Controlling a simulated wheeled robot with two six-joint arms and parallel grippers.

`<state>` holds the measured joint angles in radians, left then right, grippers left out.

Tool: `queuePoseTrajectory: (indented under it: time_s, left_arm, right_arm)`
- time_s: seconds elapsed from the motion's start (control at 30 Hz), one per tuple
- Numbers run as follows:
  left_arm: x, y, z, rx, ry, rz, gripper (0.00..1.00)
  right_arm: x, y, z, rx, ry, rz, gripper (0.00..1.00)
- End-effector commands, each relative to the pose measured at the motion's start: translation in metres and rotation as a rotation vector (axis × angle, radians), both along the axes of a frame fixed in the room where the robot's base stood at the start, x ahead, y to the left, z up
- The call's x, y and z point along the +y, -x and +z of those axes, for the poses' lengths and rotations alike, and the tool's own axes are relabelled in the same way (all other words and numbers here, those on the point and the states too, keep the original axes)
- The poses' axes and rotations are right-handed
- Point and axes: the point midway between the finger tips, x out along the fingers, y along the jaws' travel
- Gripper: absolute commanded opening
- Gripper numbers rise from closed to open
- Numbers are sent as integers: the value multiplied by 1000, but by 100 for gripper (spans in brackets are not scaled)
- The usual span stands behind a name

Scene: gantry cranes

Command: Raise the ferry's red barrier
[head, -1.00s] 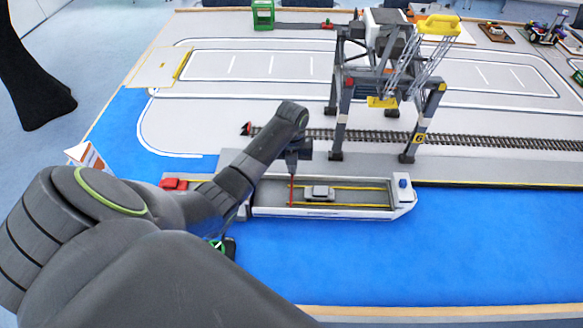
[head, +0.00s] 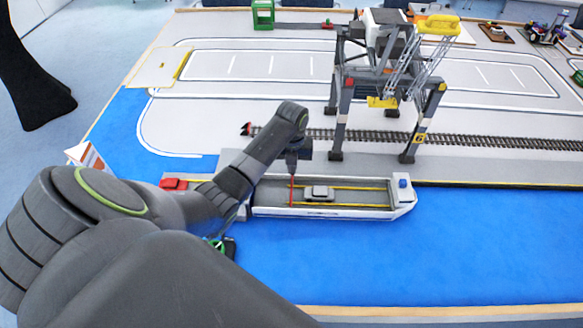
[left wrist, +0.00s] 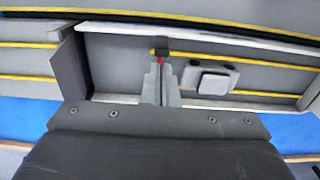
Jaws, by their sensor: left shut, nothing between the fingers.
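The ferry (head: 335,212), a long white and grey vessel, lies along the quay in the head view. Its deck also shows in the left wrist view (left wrist: 112,60). The thin red barrier (head: 291,192) crosses the near-left part of its deck. A small red bit of it (left wrist: 160,60) shows at my fingertips in the left wrist view. My left gripper (head: 296,166) points down at the barrier's far end. Its fingers (left wrist: 161,78) are shut with nothing held; whether they touch the barrier I cannot tell. My right gripper is not in view.
A grey car (head: 319,193) stands on the deck right of the barrier; it also shows in the left wrist view (left wrist: 213,83). A grey gantry crane (head: 372,80) stands over the rail track behind. A red car (head: 173,184) is left of the ferry. Blue water surface (head: 450,260) is clear.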

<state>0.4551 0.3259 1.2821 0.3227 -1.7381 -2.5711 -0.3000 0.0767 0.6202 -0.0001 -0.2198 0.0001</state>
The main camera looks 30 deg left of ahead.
Motion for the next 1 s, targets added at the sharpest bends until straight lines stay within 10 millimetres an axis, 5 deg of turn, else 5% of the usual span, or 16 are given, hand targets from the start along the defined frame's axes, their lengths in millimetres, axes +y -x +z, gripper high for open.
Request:
queuePoseTrajectory:
  time_s: [1.0]
  left_arm:
    - [12, -20, -1, 0, -1, 0, 0]
  right_arm:
    - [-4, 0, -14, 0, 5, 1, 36]
